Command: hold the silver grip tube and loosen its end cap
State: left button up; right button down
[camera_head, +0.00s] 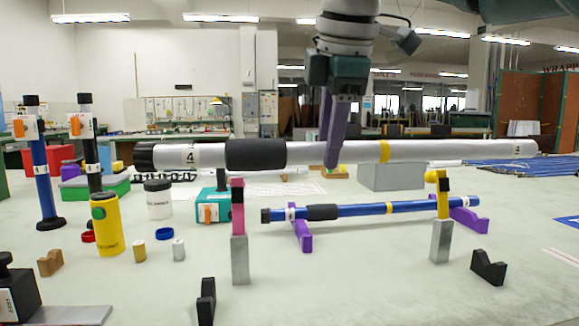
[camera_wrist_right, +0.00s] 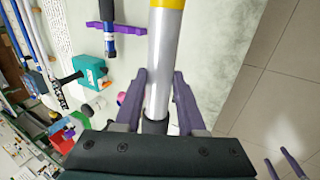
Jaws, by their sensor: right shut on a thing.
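The silver grip tube (camera_head: 430,151) lies nearly level across the head view, with a black sleeve (camera_head: 256,154), a yellow band and a "4" label. Its black end cap (camera_head: 145,156) is at the left end. My right gripper (camera_head: 332,160) is shut on the silver tube just right of the sleeve. In the right wrist view the tube (camera_wrist_right: 165,60) runs between the purple fingers (camera_wrist_right: 160,85), and the end cap is hidden. Two small fingers of my left gripper (camera_wrist_right: 284,164) show apart and empty at the lower right there, away from the tube.
A pink-topped post (camera_head: 239,255) and a yellow-topped post (camera_head: 440,240) stand below the tube. A blue tube (camera_head: 360,208) lies on purple blocks. A yellow canister (camera_head: 106,226), white jar (camera_head: 158,200) and upright rods crowd the left. Black V-blocks (camera_head: 488,267) stand at the front.

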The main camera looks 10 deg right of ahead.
jog(key=shift+r, duration=0.25)
jog(key=shift+f, duration=0.1)
jog(key=shift+f+b, duration=0.9)
jog(key=shift+f, duration=0.55)
jog(key=shift+f+b, duration=1.7)
jog(key=shift+f, duration=5.8)
jog(key=shift+f+b, duration=0.4)
jog(key=shift+f, duration=0.6)
jog(key=shift+r, duration=0.15)
